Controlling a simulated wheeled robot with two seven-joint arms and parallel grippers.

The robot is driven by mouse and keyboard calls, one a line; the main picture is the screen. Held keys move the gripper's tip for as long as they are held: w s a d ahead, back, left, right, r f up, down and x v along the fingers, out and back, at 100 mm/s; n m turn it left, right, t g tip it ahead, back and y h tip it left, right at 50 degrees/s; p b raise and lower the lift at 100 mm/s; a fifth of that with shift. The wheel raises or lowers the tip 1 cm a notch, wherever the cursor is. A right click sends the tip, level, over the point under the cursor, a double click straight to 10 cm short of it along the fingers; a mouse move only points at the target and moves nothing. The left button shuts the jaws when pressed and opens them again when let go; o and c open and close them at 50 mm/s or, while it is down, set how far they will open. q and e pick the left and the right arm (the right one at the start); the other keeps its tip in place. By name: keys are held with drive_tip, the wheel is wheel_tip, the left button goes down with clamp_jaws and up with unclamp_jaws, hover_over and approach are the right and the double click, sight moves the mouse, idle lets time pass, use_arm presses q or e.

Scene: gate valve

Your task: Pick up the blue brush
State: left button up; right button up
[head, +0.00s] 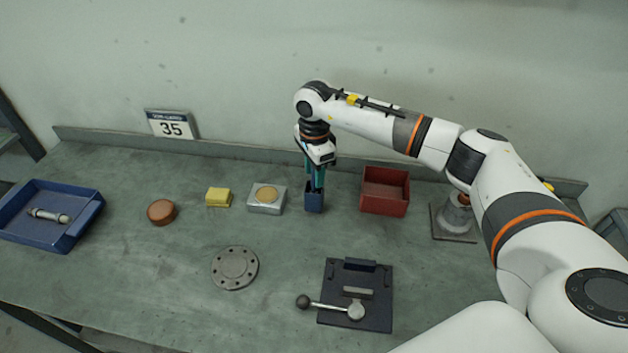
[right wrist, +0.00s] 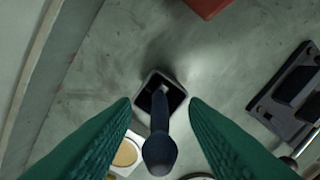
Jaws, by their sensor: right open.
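The blue brush (right wrist: 159,147) stands upright in a small dark blue holder (head: 314,203); in the right wrist view the holder's square rim (right wrist: 147,92) shows around the brush's lower end. My right gripper (head: 315,184) points down from above the holder. Its green fingers are open, one on each side of the brush's handle, with gaps to both sides in the right wrist view. In the head view the fingers mostly hide the brush. My left gripper is not in view.
A red bin (head: 385,192) stands close to the right of the holder. A grey block with a tan disc (head: 266,198) and a yellow block (head: 219,197) stand to the left. A black fixture with a lever (head: 355,295) lies in front. The back ledge runs behind.

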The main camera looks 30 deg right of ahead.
drive_tip(key=shift+f, duration=0.3)
clamp_jaws()
drive_tip(key=shift+r, duration=0.15)
